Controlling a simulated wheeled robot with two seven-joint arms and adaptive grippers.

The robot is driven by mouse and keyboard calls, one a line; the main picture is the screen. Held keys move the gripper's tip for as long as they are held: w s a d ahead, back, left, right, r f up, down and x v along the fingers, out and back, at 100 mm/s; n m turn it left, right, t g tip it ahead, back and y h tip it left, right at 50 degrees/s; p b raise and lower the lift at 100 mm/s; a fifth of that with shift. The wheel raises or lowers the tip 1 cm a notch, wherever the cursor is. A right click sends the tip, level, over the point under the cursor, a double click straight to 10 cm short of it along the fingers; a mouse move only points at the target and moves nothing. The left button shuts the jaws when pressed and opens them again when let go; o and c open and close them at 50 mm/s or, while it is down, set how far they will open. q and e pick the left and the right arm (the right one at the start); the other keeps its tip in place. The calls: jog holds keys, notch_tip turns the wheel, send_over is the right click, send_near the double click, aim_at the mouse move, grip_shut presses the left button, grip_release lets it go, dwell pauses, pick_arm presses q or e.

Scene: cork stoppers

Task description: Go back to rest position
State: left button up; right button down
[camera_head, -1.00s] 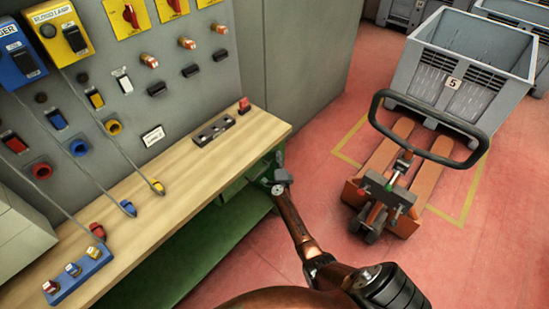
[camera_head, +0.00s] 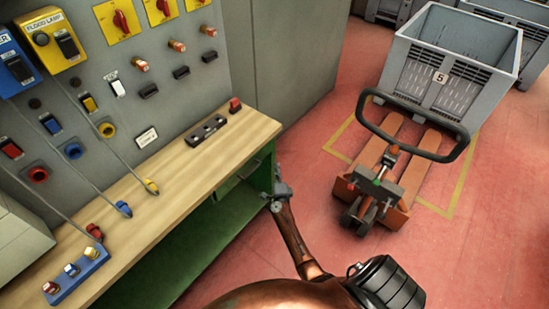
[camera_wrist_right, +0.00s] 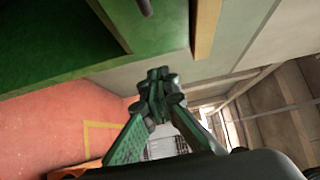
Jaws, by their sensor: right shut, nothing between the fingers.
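My right gripper (camera_head: 268,181) hangs beside the right end of the wooden bench (camera_head: 186,163), lower than its top. Its fingers are small and partly hard to make out in the head view. In the right wrist view the green fingers (camera_wrist_right: 157,84) meet at their tips, shut and empty. My right arm reaches up to it from the bottom of the head view. My left gripper does not show.
A blue holder (camera_head: 79,277) with coloured pieces and a black rack (camera_head: 207,131) lie on the bench. A control panel (camera_head: 155,105) stands behind. Right, beyond clear red floor (camera_head: 315,205), stands a pallet truck (camera_head: 372,190) with a grey crate (camera_head: 443,60).

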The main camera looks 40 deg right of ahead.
jog(key=shift+d+v, duration=0.2)
jog(key=shift+v, duration=1.75)
jog(key=s+a+f+n+g+y, duration=0.25)
jog(key=s+a+f+n, duration=0.2)
jog(key=s+f, duration=0.5)
jog(key=s+a+f+n+g+y, duration=0.25)
jog(key=s+f+n, duration=0.35)
jog(key=f, duration=0.6)
jog(key=s+a+f+n+g+y, duration=0.1)
jog(key=s+a+f+n+y, duration=0.3)
jog(key=s+f, duration=0.55)
jog(key=s+f+n+g, duration=0.3)
jog(key=s+f, duration=0.2)
jog(key=s, duration=0.7)
jog(key=s+a+f+n+g, duration=0.1)
jog(key=s+f+n+g, duration=0.2)
jog(key=s, duration=0.9)
jog(key=s+a+f+n+g, duration=0.1)
jog(key=s+f+n, duration=0.4)
jog(key=s, duration=0.7)
jog(key=shift+f+g, duration=0.9)
jog(key=shift+f, duration=0.05)
jog(key=shift+a, duration=0.15)
